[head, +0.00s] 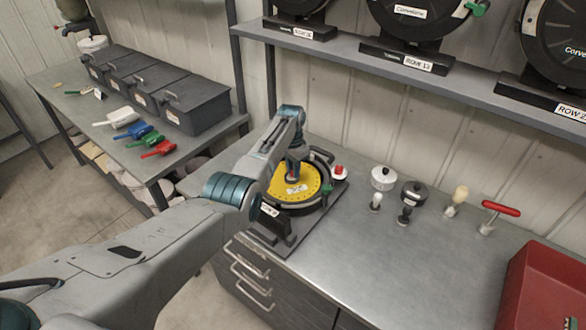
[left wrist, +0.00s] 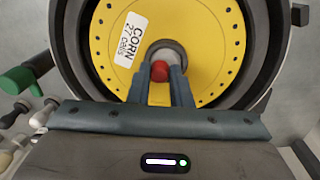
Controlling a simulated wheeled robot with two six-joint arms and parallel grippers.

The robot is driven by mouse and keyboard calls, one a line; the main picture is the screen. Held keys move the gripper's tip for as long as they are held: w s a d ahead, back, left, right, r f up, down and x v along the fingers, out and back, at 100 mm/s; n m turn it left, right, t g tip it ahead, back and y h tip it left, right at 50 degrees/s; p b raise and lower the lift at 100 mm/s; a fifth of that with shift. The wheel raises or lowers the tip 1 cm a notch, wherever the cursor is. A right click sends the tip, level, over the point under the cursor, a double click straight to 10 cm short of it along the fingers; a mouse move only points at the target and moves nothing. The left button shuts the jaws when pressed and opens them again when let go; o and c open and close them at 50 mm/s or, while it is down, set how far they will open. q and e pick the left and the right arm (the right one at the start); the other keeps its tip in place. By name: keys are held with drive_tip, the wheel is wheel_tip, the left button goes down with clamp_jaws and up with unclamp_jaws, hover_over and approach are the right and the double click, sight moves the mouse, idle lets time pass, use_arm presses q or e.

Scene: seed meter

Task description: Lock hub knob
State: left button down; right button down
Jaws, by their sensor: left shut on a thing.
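The seed meter stands on the metal bench with its yellow seed plate (head: 310,186) facing up inside a black round housing (head: 331,160). In the left wrist view the yellow plate (left wrist: 215,30) carries a white label (left wrist: 126,38) reading "CORN 27 cells". The red hub knob (left wrist: 160,71) sits at the centre of the plate. My left gripper (left wrist: 162,82) is over the hub with its fingers shut on the red knob, one on each side. In the head view my left gripper (head: 292,178) hides most of the hub. My right gripper is not in view.
A green handle (head: 326,189) and a red-and-white knob (head: 339,171) are at the meter's right rim. Several small tools, including a red-handled one (head: 501,208), stand to the right. A red bin (head: 548,290) is at the far right. The front middle bench is clear.

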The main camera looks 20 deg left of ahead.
use_arm(q)
drive_tip(key=shift+w+r, duration=0.1)
drive_tip(key=shift+r, duration=0.1)
drive_tip(key=c, duration=1.3)
unclamp_jaws()
drive_tip(key=shift+f, duration=0.1)
drive_tip(key=r+b, duration=0.1)
drive_tip(key=r, duration=0.4)
drive_tip(key=r+b, duration=0.2)
drive_tip(key=r, duration=0.4)
drive_tip(key=shift+w+a, duration=0.1)
drive_tip(key=shift+a, duration=0.1)
drive_tip(key=shift+f, duration=0.1)
